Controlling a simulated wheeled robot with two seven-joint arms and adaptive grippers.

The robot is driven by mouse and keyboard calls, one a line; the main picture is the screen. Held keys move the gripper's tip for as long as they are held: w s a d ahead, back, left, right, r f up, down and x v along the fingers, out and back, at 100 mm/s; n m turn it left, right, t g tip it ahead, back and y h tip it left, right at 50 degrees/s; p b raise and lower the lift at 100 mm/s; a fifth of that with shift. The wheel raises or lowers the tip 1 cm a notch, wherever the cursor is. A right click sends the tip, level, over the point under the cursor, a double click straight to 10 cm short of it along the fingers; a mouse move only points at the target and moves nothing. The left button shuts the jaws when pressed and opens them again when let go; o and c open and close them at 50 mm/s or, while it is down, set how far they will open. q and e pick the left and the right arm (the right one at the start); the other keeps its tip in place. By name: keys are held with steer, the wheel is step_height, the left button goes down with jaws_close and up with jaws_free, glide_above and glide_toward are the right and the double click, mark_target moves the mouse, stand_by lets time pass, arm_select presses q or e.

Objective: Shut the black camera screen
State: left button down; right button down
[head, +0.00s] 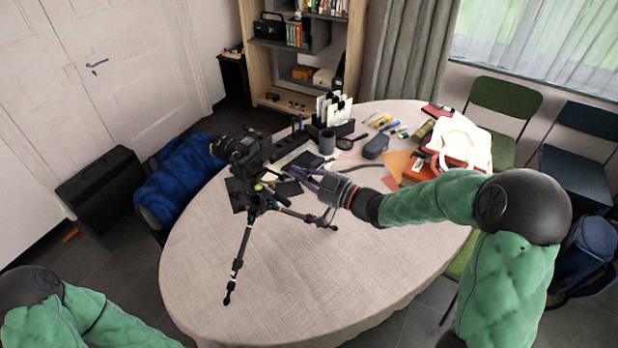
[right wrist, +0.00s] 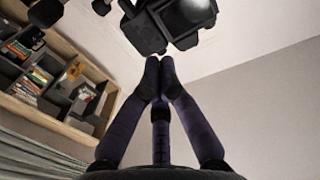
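The black camera (head: 242,150) sits on a tripod (head: 243,250) that stands on the round table. I cannot clearly pick out its screen in the head view. My right gripper (head: 290,172) reaches in from the right, with its fingers just right of and below the camera. Dark parts of the camera (right wrist: 150,32) hang just beyond the tips; a small gap seems to show. My left gripper is out of the head view; only its arm shows at bottom left.
The table (head: 320,270) has clear cloth at its front. A grey cup (head: 327,142), a grey case (head: 375,147), a white bag (head: 462,140) and several small things crowd its back and right.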

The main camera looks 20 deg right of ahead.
mark_target(253, 165)
steer(key=b+x, duration=0.1)
steer(key=x, duration=0.7)
steer(key=shift+w+a, duration=0.1)
steer(key=shift+w, duration=0.1)
steer(key=shift+w+a, duration=0.3)
steer(key=shift+w, duration=0.25)
